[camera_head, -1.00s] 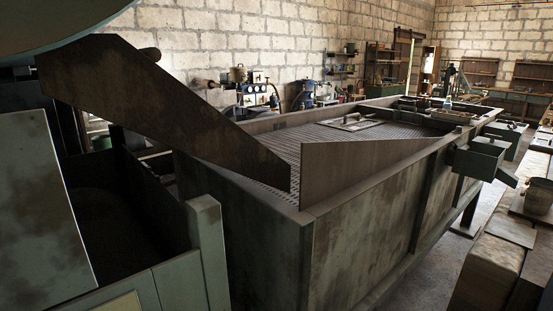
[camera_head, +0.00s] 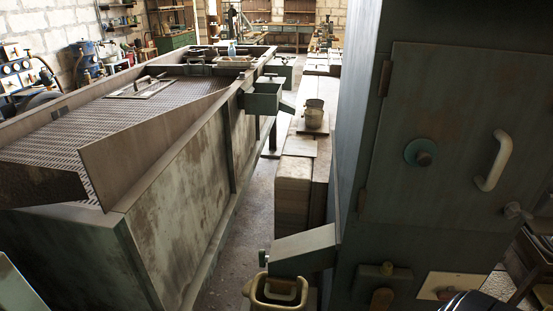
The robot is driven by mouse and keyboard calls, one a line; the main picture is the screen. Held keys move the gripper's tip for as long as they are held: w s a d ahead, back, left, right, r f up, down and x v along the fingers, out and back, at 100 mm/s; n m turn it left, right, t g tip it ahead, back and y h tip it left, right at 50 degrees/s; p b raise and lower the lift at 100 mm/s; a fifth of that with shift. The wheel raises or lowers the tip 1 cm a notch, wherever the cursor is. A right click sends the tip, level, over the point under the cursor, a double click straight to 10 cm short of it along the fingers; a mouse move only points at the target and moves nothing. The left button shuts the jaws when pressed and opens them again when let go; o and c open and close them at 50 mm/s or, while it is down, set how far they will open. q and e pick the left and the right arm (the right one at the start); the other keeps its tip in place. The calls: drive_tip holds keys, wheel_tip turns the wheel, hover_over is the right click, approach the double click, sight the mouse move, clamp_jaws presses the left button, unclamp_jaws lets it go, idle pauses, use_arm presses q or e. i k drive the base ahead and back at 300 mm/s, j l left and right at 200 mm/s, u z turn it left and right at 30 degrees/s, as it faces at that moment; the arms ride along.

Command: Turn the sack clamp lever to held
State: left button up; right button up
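I cannot make out for certain which part is the sack clamp lever. On the right stands a tall dark green cabinet (camera_head: 445,130) with a door, a pale curved handle (camera_head: 495,160) and a round green knob (camera_head: 424,153). Low on its front is a small fitting with a brownish knob (camera_head: 382,298), beside a pale plate (camera_head: 450,286). A grey-green spout (camera_head: 303,250) juts left from the cabinet above a yellowish bucket (camera_head: 262,295) at the bottom edge. Neither of my grippers shows.
A long metal box with a perforated top (camera_head: 150,100) fills the left. A small box-shaped outlet (camera_head: 263,100) hangs on its far right side. A narrow floor aisle (camera_head: 250,200) runs beside it. A bench with a small pot (camera_head: 314,113) stands past the aisle.

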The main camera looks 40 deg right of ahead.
sight(264, 258)
drive_tip(key=z, duration=1.35)
